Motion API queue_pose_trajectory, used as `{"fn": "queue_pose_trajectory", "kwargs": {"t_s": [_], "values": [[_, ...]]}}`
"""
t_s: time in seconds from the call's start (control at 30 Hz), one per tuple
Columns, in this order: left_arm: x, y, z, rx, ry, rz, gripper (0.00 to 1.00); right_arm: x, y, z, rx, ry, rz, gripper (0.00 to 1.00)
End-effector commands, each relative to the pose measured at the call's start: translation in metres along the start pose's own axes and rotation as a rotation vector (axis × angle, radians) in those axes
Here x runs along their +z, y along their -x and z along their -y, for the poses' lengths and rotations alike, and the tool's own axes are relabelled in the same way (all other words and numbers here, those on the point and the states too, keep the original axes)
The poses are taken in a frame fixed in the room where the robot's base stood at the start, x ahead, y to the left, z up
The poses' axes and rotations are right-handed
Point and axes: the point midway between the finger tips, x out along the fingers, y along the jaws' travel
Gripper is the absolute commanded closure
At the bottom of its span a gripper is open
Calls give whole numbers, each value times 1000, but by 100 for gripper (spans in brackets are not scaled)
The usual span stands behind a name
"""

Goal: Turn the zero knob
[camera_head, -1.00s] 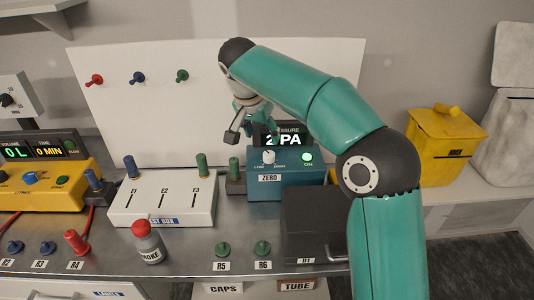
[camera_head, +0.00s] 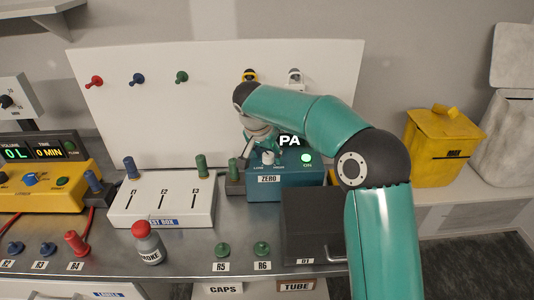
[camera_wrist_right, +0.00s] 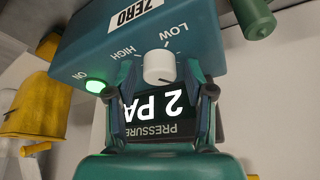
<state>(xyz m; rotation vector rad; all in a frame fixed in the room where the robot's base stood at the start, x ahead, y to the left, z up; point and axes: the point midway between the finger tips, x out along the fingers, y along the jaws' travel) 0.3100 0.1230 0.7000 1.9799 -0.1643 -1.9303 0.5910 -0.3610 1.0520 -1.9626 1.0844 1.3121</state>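The zero knob (camera_head: 268,158) is a small white dial on top of a teal pressure box (camera_head: 285,190) labelled ZERO. In the right wrist view the white knob (camera_wrist_right: 159,66) sits between the LOW and HIGH marks, and the display reads 2 PA. My right gripper (camera_wrist_right: 161,74) is open, with one finger on each side of the knob and small gaps showing. In the head view my right gripper (camera_head: 262,146) is just behind the knob, partly hidden by my arm. My left gripper is not in view.
A green lamp (camera_head: 306,158) marked ON is beside the knob. A green-topped peg (camera_head: 234,170) stands close left of the box. A white test box (camera_head: 163,200) is further left, and a dark box (camera_head: 310,220) stands in front. A white panel (camera_head: 210,100) rises behind.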

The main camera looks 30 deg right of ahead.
Motion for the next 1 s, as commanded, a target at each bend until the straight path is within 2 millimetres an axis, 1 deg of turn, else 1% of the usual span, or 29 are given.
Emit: {"fn": "queue_pose_trajectory", "kwargs": {"t_s": [0.03,0.27,0.3,0.47,0.6,0.8,1.0], "values": [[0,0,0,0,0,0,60,0,0,0,0,0,0,60],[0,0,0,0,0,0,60,0,0,0,-1,0,0,99],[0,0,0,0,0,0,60,0,0,0,-1,0,0,100],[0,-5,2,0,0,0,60,1,-1,0,-19,40,0,100],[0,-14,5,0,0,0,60,0,-2,-1,-67,154,0,100],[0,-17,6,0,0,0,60,0,0,-2,-126,298,0,100],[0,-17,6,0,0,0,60,0,1,-1,-136,327,-1,100]]}}
